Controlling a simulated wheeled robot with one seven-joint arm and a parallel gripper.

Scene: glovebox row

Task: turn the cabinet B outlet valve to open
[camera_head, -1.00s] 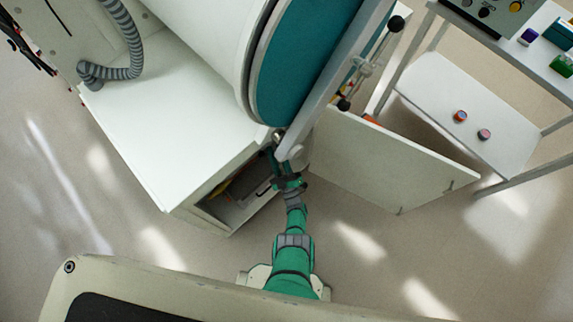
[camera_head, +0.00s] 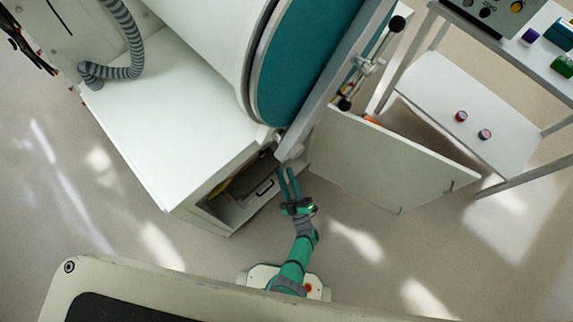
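No outlet valve can be made out for sure in the head view, and I see no label reading B. My gripper (camera_head: 287,172) is at the end of my green arm, with its two fingers apart and nothing seen between them. It points up the picture, at the right side of the open compartment of a white cabinet (camera_head: 160,140). Its tips are just below the lower end of a grey bar (camera_head: 318,112) across a big teal round door (camera_head: 300,65). The compartment's inside is partly hidden; a dark handle-like part (camera_head: 262,190) shows in it.
The open white cabinet door (camera_head: 385,165) stands right of my gripper. A rod with black knobs (camera_head: 368,66) sticks out beside the teal door. A shelf cart (camera_head: 440,90) with small jars stands at the right. The floor below the door is clear.

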